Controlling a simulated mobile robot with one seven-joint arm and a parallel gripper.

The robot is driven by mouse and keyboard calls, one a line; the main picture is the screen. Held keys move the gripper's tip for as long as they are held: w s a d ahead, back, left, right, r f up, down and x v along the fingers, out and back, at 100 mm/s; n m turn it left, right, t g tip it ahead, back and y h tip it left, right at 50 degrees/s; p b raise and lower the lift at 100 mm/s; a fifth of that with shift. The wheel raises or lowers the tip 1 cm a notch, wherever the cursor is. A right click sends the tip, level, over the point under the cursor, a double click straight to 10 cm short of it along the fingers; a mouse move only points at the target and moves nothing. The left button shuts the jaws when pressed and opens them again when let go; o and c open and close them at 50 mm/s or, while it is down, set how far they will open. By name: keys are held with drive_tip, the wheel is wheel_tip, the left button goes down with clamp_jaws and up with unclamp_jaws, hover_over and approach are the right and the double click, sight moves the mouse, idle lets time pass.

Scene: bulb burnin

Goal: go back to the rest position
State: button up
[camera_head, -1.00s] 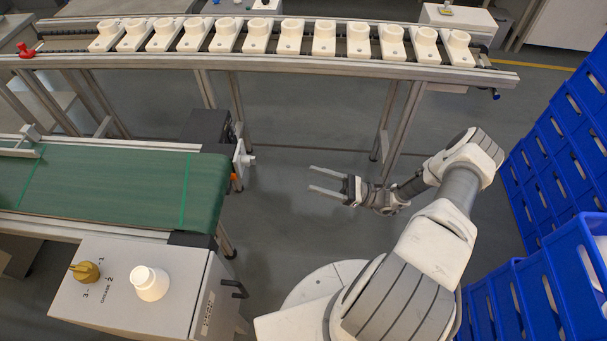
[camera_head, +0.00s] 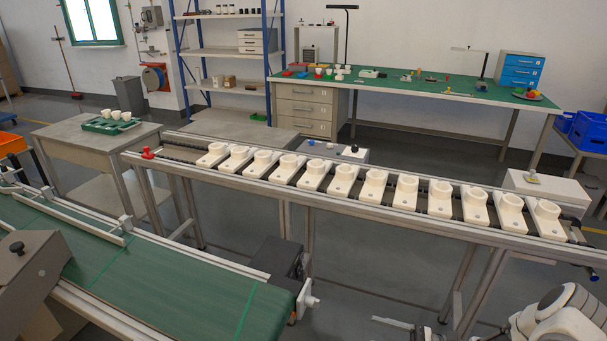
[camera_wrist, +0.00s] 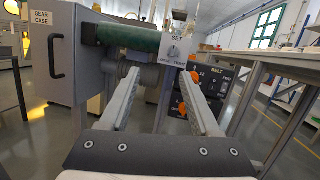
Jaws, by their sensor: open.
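My gripper shows in the wrist view (camera_wrist: 160,110) with its two long fingers apart and nothing between them. In the head view my gripper (camera_head: 415,328) is at the bottom edge, mostly cut off, below the roller conveyor. My white arm (camera_head: 560,315) shows in the bottom right corner. Beyond the fingers in the wrist view are the end of the green belt (camera_wrist: 128,36), a grey box marked GEAR CASE (camera_wrist: 68,60) and a control panel marked BELT (camera_wrist: 205,88). The fingers appear apart from these.
The roller conveyor (camera_head: 330,210) carries a row of white socket blocks (camera_head: 373,187). The green belt conveyor (camera_head: 170,290) lies at lower left. A side table (camera_head: 60,133) holds a green tray (camera_head: 108,126) with white cups. A green-topped workbench (camera_head: 430,87) stands at the back.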

drive_tip(key=s+a+r+n+g+h, duration=0.2)
drive_tip(key=r+n+g+h, duration=0.15)
drive_tip(key=r, duration=0.25)
drive_tip(key=s+a+r+n+g+h, duration=0.1)
drive_tip(key=a+r+n+g+h, duration=0.1)
drive_tip(key=r+n+h, duration=0.4)
drive_tip(key=s+a+r+n+g+h, duration=0.2)
drive_tip(key=r+n+g+h, duration=0.1)
drive_tip(key=r, duration=0.4)
drive_tip(key=s+r+n+t+h, duration=0.75)
drive_tip(key=s+r+t, duration=0.3)
drive_tip(key=r, duration=0.45)
wheel_tip(320, 180, up, 16)
drive_tip(key=p, duration=1.6)
drive_tip(key=shift+s+d+m+g, duration=0.25)
drive_tip(key=shift+d+m+g, duration=0.15)
drive_tip(key=shift+w+f, duration=0.1)
